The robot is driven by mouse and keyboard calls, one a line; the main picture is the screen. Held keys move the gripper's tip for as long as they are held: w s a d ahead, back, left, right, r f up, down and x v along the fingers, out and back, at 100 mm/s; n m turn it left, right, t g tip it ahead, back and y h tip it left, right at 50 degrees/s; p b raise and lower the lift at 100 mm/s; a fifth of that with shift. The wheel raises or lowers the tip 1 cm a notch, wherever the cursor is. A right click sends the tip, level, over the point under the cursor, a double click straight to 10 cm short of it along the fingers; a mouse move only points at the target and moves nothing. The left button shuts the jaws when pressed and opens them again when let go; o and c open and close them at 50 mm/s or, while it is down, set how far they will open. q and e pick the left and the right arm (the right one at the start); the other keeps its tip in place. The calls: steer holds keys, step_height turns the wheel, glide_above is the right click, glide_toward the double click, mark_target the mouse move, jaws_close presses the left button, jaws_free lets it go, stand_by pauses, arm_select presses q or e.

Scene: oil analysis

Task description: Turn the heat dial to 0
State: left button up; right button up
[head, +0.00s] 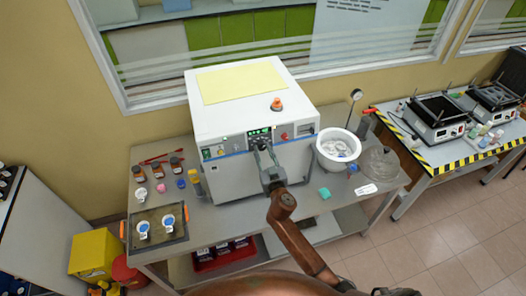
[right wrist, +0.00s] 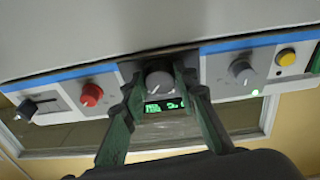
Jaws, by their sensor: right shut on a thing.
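My right gripper (head: 262,146) reaches the front panel of the white instrument (head: 238,165) near its green display (head: 259,133). In the right wrist view the same gripper (right wrist: 160,86) has its two green fingers on either side of a round grey dial (right wrist: 159,79), shut on it. The dial's pointer mark and scale are too small to read. A small lit display (right wrist: 165,105) shows by the dial, between the fingers. No heat label is readable. My left gripper is out of view.
The panel also has a red knob (right wrist: 91,94), a black switch (right wrist: 36,107), a second grey knob (right wrist: 241,72) and a yellow button (right wrist: 286,57). A white bowl (head: 326,157) stands right of the instrument. Small jars (head: 139,174) and a dark tray (head: 151,241) are left.

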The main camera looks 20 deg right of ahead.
steer(key=shift+c, duration=1.4)
